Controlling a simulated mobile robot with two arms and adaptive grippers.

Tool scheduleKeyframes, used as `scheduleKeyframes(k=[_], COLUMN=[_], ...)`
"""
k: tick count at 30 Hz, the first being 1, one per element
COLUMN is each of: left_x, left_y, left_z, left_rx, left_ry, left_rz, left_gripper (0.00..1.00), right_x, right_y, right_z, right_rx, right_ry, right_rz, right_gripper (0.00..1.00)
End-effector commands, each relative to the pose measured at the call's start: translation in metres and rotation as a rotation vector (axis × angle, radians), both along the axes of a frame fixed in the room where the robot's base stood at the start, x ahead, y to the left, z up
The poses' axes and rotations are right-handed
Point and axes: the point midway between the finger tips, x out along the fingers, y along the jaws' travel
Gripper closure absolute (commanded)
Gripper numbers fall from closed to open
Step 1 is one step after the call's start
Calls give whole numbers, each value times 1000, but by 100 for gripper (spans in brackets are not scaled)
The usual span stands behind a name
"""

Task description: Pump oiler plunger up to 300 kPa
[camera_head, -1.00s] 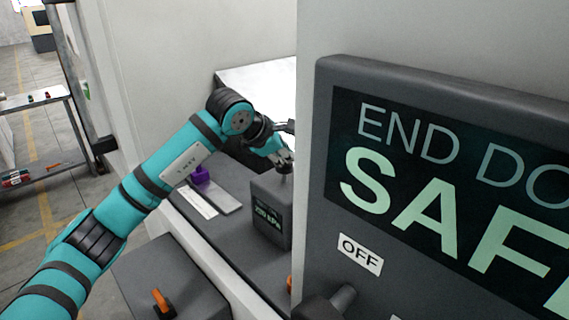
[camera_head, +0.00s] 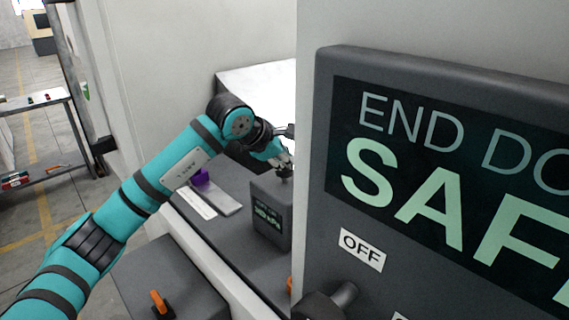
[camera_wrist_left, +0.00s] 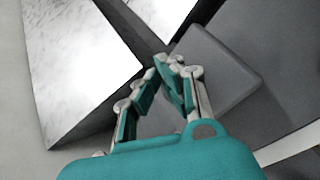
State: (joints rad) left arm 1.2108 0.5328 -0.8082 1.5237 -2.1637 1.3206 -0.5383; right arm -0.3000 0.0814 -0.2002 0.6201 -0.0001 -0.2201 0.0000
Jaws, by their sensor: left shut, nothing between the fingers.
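The oiler is a dark grey box (camera_head: 271,218) with a small green display in the head view; its reading is too small to read surely. A short dark plunger (camera_head: 285,178) stands on its top, partly hidden by my left gripper. My left gripper (camera_head: 284,163) is shut and empty, its fingers right above the plunger; I cannot tell whether they touch it. In the left wrist view the closed fingertips (camera_wrist_left: 172,64) lie over the grey box top (camera_wrist_left: 222,75), and the plunger is hidden. My right gripper is not in view.
A large grey panel (camera_head: 450,180) with "END DO... SAF..." text, an OFF label and a dark knob fills the right. A purple block (camera_head: 201,178) and a light plate lie left of the oiler. An orange lever (camera_head: 158,301) stands at the lower front.

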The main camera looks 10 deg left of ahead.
Motion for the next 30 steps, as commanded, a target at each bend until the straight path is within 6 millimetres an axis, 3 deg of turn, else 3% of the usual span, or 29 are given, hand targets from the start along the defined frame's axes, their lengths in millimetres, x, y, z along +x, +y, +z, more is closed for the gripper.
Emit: scheduleKeyframes(k=[17,30], left_x=[0,0], left_y=[1,1], left_z=[-4,19], left_rx=[1,2], left_ry=[3,2], left_rz=[1,2], left_gripper=[100,100], right_x=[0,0], right_y=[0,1], right_z=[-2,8], right_rx=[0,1], right_ry=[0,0], right_rz=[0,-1], right_gripper=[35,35])
